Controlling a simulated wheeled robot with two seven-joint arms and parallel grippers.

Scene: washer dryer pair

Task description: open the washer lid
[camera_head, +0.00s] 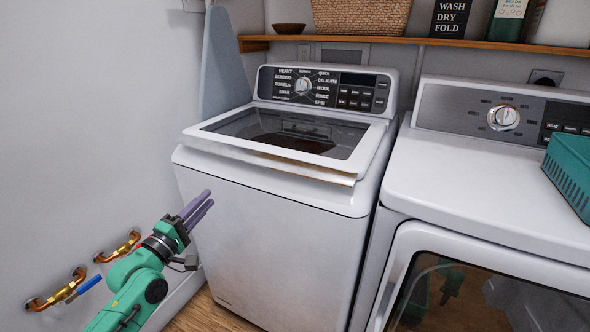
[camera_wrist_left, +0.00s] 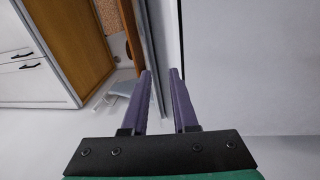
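The white washer (camera_head: 270,235) stands left of the dryer. Its lid (camera_head: 215,124), a white frame around a dark glass pane, lies down over the top, with a pale strip (camera_head: 300,174) along its front edge. My left gripper (camera_head: 210,199) is in front of the washer's left front side, below and left of the lid, and apart from the lid. In the left wrist view the two purple fingers (camera_wrist_left: 161,73) stand apart with nothing between them. My right gripper is not in view.
The dryer (camera_head: 480,195) stands close on the right, with a teal basket (camera_head: 570,168) on top. A wooden shelf (camera_head: 430,43) runs behind. An ironing board (camera_head: 222,70) leans beside the washer. Brass valves (camera_head: 60,290) stick out of the left wall.

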